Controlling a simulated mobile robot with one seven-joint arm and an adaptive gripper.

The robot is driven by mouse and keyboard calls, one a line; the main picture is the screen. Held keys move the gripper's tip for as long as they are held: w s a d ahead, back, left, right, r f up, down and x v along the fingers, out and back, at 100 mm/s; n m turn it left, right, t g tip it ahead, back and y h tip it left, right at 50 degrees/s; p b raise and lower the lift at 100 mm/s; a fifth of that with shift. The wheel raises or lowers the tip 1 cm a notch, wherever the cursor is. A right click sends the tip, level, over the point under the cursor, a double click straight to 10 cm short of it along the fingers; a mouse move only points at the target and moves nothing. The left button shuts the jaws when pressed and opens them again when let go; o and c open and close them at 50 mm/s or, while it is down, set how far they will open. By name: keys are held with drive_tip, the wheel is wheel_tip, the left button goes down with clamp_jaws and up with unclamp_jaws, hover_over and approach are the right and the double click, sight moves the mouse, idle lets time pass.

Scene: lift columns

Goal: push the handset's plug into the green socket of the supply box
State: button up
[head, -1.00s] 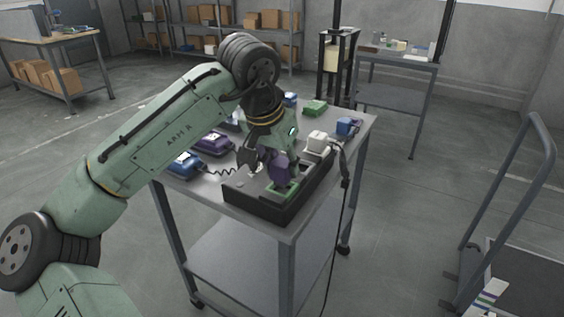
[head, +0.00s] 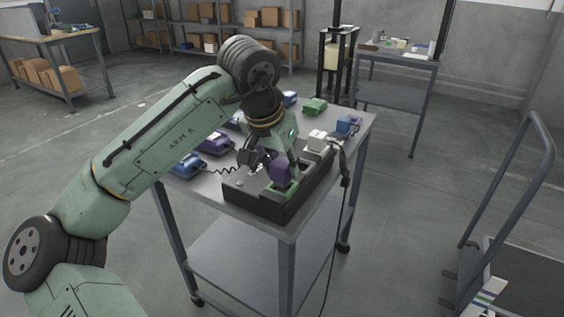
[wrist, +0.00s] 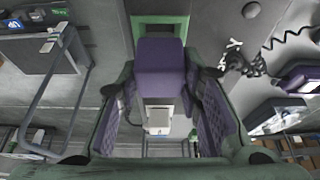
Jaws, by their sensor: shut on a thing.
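My gripper (head: 277,158) is shut on a purple plug (head: 281,171), which hangs over the green socket (head: 284,189) at the near end of the dark supply box (head: 262,206). In the wrist view the plug (wrist: 160,62) sits between the purple finger pads, lined up sideways with the green socket frame (wrist: 160,20). A purple handset (head: 214,144) lies on the table left of the box.
A white block (head: 317,140) sits at the box's far end, with a blue one (head: 347,124) beyond. A blue device (head: 187,165) with a coiled cord lies left. A dark cable (head: 343,195) hangs over the right table edge. A trolley (head: 510,200) stands at right.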

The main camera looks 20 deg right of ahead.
drive_tip(key=shift+f+b, duration=0.35)
drive_tip(key=shift+f, duration=0.45)
idle(0.4)
drive_tip(key=o, duration=1.1)
drive_tip(key=shift+o, duration=0.2)
drive_tip(key=shift+o, duration=1.1)
drive_tip(key=shift+r, duration=0.1)
drive_tip(key=shift+r+p, duration=3.4)
drive_tip(key=shift+r, duration=0.05)
